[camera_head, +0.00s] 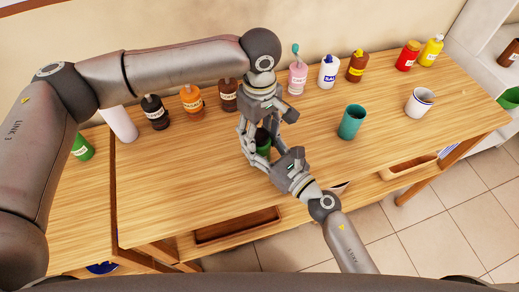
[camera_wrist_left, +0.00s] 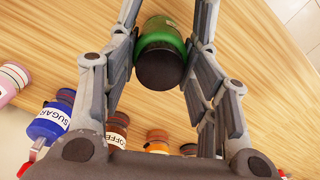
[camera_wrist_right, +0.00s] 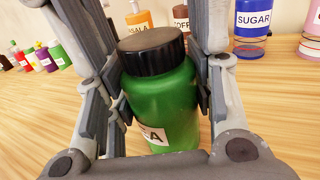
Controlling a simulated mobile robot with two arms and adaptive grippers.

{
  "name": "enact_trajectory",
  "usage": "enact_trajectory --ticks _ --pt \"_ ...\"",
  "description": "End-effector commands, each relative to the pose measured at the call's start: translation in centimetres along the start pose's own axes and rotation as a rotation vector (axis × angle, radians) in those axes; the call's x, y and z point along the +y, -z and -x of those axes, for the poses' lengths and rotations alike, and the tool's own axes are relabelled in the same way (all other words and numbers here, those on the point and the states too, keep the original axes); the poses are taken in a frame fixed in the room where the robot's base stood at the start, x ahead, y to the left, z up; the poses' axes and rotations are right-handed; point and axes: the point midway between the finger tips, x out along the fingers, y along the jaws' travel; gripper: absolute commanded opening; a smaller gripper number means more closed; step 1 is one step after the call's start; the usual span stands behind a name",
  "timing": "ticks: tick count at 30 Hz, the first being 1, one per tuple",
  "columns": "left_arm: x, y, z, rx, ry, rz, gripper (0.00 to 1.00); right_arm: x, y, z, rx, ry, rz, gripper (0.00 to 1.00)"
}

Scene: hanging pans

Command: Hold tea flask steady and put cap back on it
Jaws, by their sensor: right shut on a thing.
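The green tea flask (camera_head: 263,152) stands upright on the table, partly hidden by both grippers. Its label shows in the right wrist view (camera_wrist_right: 168,112). The black cap (camera_wrist_right: 150,52) sits on top of the flask, level as far as I can see; I cannot tell whether it is tightened. My right gripper (camera_wrist_right: 162,104) is shut on the flask's body from the side. My left gripper (camera_head: 260,133) points down from above, its fingers on both sides of the cap (camera_wrist_left: 160,68). Its fingers look open, with small gaps beside the cap.
Several labelled bottles stand along the back, including an orange one (camera_head: 192,101) and a pink one (camera_head: 298,78). A teal cup (camera_head: 351,122) and a white mug (camera_head: 419,102) stand to the right. The wooden table (camera_head: 185,190) is clear left of the flask.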

Motion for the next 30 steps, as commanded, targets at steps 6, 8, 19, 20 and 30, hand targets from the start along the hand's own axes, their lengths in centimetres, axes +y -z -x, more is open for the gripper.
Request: enact_trajectory --ticks 6,8,19,20,30 --pt "0.0 -0.01 0.03 0.0 0.0 0.0 0.23 0.0 0.03 0.0 0.0 0.0 0.0 0.0" --pt "0.0 -0.01 0.03 0.0 0.0 0.0 0.15 0.0 0.03 0.0 0.0 0.0 0.0 0.0" --pt "0.0 -0.06 -0.03 -0.001 0.0 -0.223 0.08 0.0 0.03 0.0 0.0 0.0 0.0 0.0" --pt "0.0 -0.07 -0.03 -0.002 0.0 -0.27 0.08 0.0 0.03 0.0 0.0 0.0 0.0 0.0" --pt "0.03 -0.07 -0.03 -0.001 -0.001 -0.792 0.08 0.0 0.03 0.0 0.0 0.0 0.0 0.0"
